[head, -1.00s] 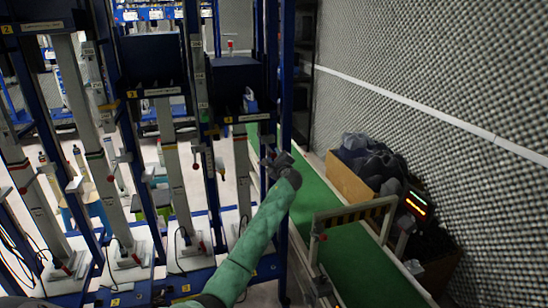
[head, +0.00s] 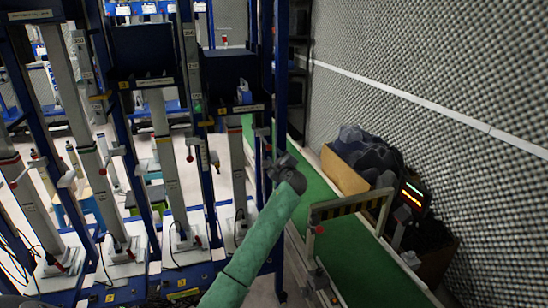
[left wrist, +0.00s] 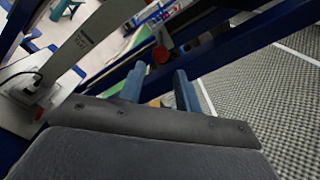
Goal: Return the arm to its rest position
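My left arm (head: 255,245), in a green sleeve, reaches from the bottom of the head view toward the blue rack. Its dark left gripper (head: 275,163) is in front of the rack's right-hand post, by the edge of the green conveyor. In the left wrist view, the two blue fingers of the left gripper (left wrist: 160,86) stand apart with nothing seen held between them. A red knob on a post shows just beyond them. I cannot tell whether the gripper touches the rack. My right arm and gripper are not in view.
The blue rack (head: 266,110) with grey vertical columns fills the left and middle. The green conveyor (head: 360,262) runs along the right, with a striped guard frame (head: 345,207) across it. A cardboard box (head: 343,173) with dark items stands by the textured wall (head: 440,70).

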